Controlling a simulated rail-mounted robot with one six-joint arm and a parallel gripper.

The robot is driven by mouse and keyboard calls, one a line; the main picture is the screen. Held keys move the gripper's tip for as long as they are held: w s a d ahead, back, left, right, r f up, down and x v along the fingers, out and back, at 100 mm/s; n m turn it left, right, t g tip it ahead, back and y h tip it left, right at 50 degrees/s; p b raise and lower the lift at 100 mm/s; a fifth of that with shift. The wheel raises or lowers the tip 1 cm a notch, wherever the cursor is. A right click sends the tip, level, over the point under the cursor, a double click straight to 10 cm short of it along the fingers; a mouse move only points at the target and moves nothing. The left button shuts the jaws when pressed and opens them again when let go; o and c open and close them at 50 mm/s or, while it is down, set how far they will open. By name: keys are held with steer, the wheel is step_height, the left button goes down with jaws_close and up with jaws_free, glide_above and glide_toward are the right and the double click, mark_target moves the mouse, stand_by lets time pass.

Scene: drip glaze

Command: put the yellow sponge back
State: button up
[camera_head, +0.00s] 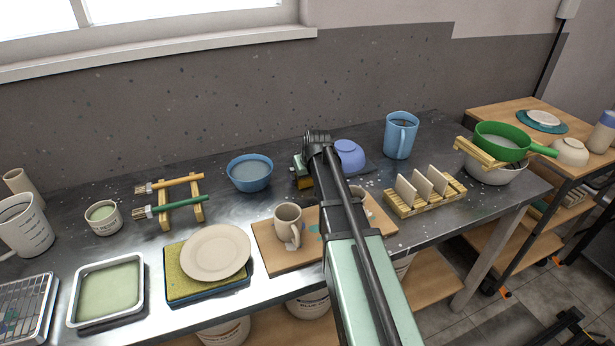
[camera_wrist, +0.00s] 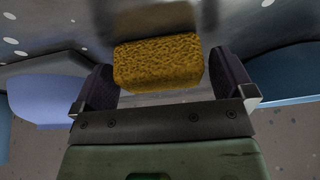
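The yellow sponge (camera_wrist: 158,62) shows in the wrist view as a rough block between the two dark fingers of my gripper (camera_wrist: 163,80). It nearly fills the gap between them and reaches past the fingertips. The fingers stand wide apart; I cannot tell if they press on the sponge. In the head view my gripper (camera_head: 303,172) points down at the back of the steel bench, left of the purple-blue bowl. The sponge (camera_head: 305,184) shows there only as a small patch, partly hidden, low over or on the bench.
A purple-blue bowl (camera_head: 349,155) lies tilted close right of my gripper, and a blue bowl (camera_head: 249,173) stands left. A mug (camera_head: 288,226) stands on the wooden board in front. A blue jug (camera_head: 400,135) and a slatted rack (camera_head: 425,195) stand right. A plate (camera_head: 216,252) rests front left.

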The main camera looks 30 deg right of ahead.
steer(key=shift+r, duration=0.1)
steer(key=p+v, duration=1.2)
steer(key=s+a+f+n+g, duration=0.1)
steer(key=s+a+g, duration=0.3)
steer(key=s+a, duration=1.4)
steer(key=shift+s+a+g+b, duration=0.3)
steer(key=shift+a, duration=0.45)
